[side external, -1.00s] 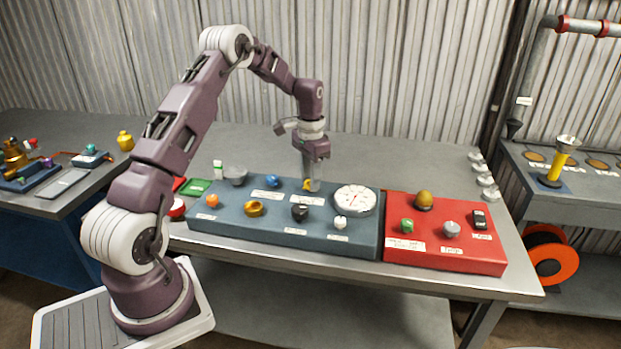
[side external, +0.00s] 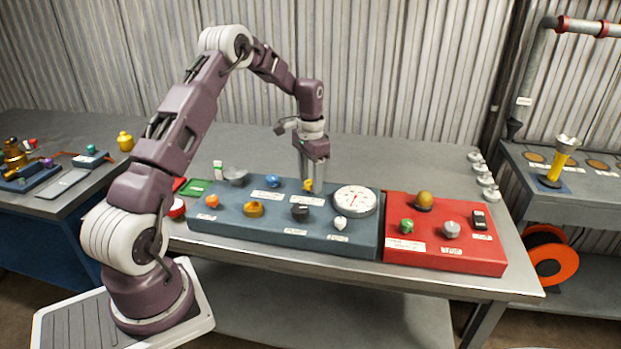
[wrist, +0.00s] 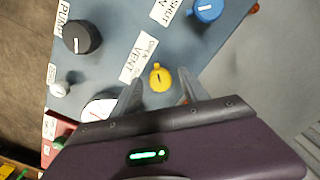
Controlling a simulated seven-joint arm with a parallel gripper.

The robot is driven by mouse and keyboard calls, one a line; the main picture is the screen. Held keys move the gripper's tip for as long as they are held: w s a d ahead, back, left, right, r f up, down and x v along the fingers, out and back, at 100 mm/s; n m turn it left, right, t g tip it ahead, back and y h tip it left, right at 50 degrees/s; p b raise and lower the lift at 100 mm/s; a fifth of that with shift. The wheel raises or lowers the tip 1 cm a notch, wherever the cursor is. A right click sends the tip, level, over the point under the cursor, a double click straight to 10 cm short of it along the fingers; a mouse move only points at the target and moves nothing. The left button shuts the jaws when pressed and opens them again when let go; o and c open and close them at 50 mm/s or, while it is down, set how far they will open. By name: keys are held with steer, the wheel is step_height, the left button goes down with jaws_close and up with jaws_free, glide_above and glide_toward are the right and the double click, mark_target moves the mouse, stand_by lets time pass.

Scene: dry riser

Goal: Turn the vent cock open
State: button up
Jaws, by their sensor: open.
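The vent cock is a small yellow knob (wrist: 160,78) with a dark pointer line, on the blue-grey panel (wrist: 105,60) beside a white label (wrist: 139,59) reading VENT. In the side view, the yellow knob (side external: 308,185) is partly hidden by my fingers at the back edge of the panel. My gripper (wrist: 160,82) is open, with one finger on either side of the knob in the wrist view. I see gaps between knob and fingers; whether the tips are down level with it is unclear. My gripper also shows above the knob in the side view (side external: 312,182).
A round white gauge (side external: 355,200) stands close right of the yellow knob. A blue knob (side external: 272,181), a black knob (side external: 300,212) and a white knob (side external: 340,223) are nearby. A red panel (side external: 450,262) adjoins on the right. The bench behind is clear.

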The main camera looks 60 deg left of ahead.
mark_target(311, 182)
step_height(311, 182, up, 7)
steer(key=shift+f, duration=0.1)
steer(key=shift+d+r, duration=0.2)
steer(key=shift+r, duration=0.25)
steer(key=s+d+r+t+y, duration=0.1)
steer(key=s+d+r, duration=0.4)
steer(key=d+r, duration=0.25)
steer(key=s+d+r+t, duration=0.2)
steer(key=s+d+r, duration=0.3)
steer(key=d+r, duration=0.3)
steer(key=s+d+f+t, duration=0.1)
steer(key=s+d, duration=0.4)
steer(key=s, duration=0.4)
steer(key=s+d+f+t+h, duration=0.1)
steer(key=s+d, duration=0.4)
steer(key=s, duration=0.4)
steer(key=shift+s+d+t, duration=0.3)
steer(key=shift+s+d, duration=0.05)
steer(key=shift+s, duration=0.05)
